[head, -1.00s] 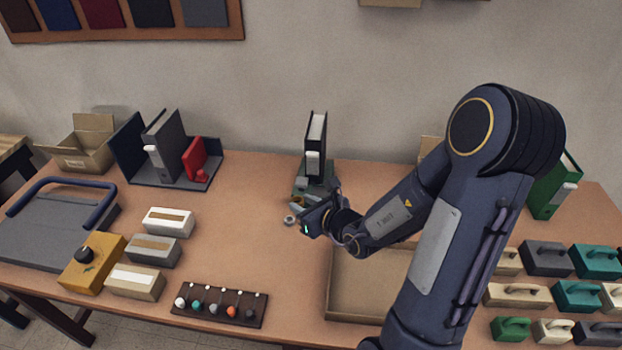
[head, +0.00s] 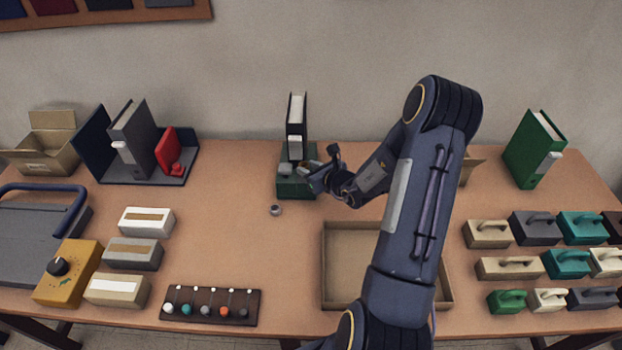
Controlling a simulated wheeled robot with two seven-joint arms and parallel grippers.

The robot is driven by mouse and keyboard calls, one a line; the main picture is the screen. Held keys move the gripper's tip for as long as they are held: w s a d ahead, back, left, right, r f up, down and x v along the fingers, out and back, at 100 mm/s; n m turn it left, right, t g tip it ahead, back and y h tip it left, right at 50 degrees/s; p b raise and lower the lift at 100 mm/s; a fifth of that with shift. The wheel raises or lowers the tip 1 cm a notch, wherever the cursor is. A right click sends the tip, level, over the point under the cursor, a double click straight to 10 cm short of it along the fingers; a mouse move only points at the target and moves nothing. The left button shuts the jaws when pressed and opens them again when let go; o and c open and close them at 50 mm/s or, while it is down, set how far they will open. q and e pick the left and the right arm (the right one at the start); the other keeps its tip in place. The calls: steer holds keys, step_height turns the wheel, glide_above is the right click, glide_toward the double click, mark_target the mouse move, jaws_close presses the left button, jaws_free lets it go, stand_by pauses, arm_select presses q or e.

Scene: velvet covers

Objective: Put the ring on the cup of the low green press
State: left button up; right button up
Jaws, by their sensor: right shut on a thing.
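The low green press (head: 297,188) stands at the back middle of the table, in front of a black binder. Grey parts show on its top; its cup is too small to make out clearly. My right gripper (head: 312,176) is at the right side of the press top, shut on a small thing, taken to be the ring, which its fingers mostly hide. I cannot tell whether it touches the cup. A small round grey piece (head: 276,210) lies on the table in front of the press. My left gripper is not in view.
The black binder (head: 296,125) stands upright close behind the press. An open shallow box (head: 335,297) lies in front, partly under my right arm. Several handled blocks (head: 535,228) fill the right side.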

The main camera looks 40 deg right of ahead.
steer(key=shift+w+d+f, duration=0.15)
steer(key=shift+d+f, duration=0.2)
steer(key=shift+f, duration=0.2)
steer(key=shift+f+b, duration=1.25)
steer(key=shift+f, duration=0.45)
steer(key=o, duration=0.7)
steer(key=shift+o, duration=0.2)
steer(key=shift+r, duration=0.1)
